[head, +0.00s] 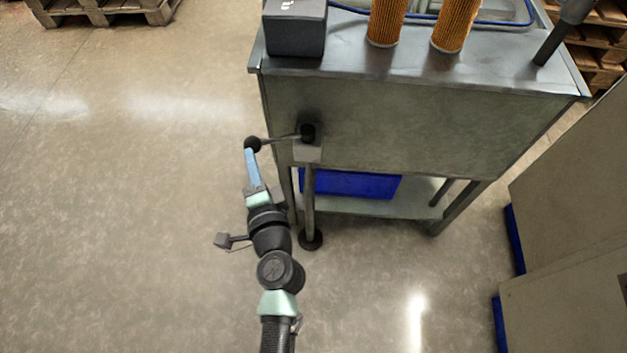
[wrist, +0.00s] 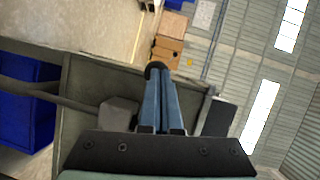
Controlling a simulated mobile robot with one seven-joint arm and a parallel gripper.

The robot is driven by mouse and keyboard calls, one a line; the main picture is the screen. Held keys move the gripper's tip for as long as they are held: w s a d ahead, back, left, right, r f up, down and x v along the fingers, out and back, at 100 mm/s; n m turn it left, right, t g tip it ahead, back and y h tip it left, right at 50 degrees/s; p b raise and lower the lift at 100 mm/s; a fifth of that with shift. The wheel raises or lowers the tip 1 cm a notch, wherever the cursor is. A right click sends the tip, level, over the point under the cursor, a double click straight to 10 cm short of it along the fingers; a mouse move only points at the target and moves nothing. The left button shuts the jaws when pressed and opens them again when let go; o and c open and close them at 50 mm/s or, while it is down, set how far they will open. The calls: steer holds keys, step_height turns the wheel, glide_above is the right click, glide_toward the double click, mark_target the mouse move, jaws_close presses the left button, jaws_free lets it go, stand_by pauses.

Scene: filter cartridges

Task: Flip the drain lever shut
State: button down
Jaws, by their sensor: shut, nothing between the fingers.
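The drain lever has a thin rod (head: 279,139) with a black ball knob (head: 253,144). It sticks out to the left, nearly level, from a dark pivot (head: 307,132) on the cabinet's front face. My gripper (head: 250,154) is shut and empty, its blue fingertips right at the underside of the knob in the head view. In the wrist view, my gripper (wrist: 158,78) shows its fingers together, with the dark knob (wrist: 155,69) just beyond the tips. I cannot tell whether they touch. A grey drain pipe (head: 309,195) runs down below the pivot.
The metal cabinet (head: 400,130) carries a dark box (head: 296,28) and two orange filter cartridges (head: 387,22) on top. A blue bin (head: 350,184) sits on its lower shelf. Beige units (head: 570,190) stand at right. The floor left of the lever is clear.

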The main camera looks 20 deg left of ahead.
steer(key=shift+s+a+r+x, duration=0.1)
steer(key=shift+a+x, duration=0.05)
steer(key=shift+x, duration=0.8)
steer(key=shift+s+a+r+x, duration=0.1)
steer(key=shift+r+x, duration=0.05)
steer(key=shift+x, duration=0.75)
steer(key=shift+s+a+r+x, duration=0.1)
steer(key=shift+a+x, duration=0.05)
steer(key=shift+x, duration=0.8)
steer(key=shift+w, duration=0.1)
